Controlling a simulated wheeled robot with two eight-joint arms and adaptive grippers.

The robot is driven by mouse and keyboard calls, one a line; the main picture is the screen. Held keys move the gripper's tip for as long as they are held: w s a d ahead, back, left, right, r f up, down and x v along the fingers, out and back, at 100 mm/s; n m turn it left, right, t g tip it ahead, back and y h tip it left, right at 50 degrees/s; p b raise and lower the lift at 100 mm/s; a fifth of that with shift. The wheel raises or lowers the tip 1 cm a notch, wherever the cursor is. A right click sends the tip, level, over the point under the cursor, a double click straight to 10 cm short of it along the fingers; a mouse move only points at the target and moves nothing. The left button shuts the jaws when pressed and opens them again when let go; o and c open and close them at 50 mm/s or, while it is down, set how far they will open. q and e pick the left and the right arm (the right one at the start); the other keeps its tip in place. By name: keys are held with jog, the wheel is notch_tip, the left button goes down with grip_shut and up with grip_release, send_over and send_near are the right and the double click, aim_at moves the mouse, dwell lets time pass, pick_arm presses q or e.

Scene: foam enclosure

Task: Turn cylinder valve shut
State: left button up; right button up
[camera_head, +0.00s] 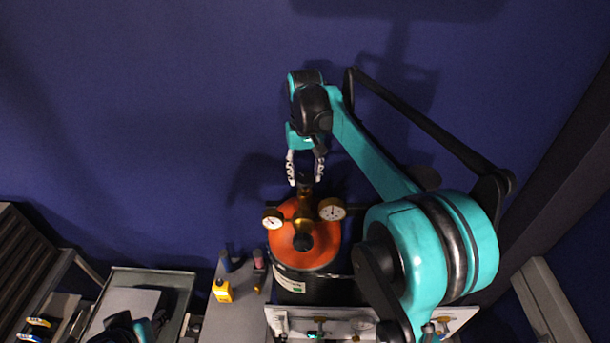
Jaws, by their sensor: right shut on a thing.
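A gas cylinder (284,237) with an orange top and dark body stands upright near the lower middle. A brass valve and regulator (303,218) with two white dial gauges sits on it. A dark valve knob (305,181) shows at the back end of the brass part. My right gripper (306,181) reaches down from above, with its two pale fingers on either side of the knob, shut on it. The contact itself is small and partly hard to see.
A grey tray cart (178,285) stands further left. A pale panel (290,322) with fittings is in front of the cylinder. The blue wall behind is bare.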

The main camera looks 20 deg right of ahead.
aim_at(305, 178)
jog(key=m, duration=0.4)
jog(key=shift+b, duration=0.35)
jog(key=shift+m, duration=2.1)
jog(key=o, duration=1.2)
jog(key=shift+c, duration=0.2)
notch_tip(305, 178, up, 12)
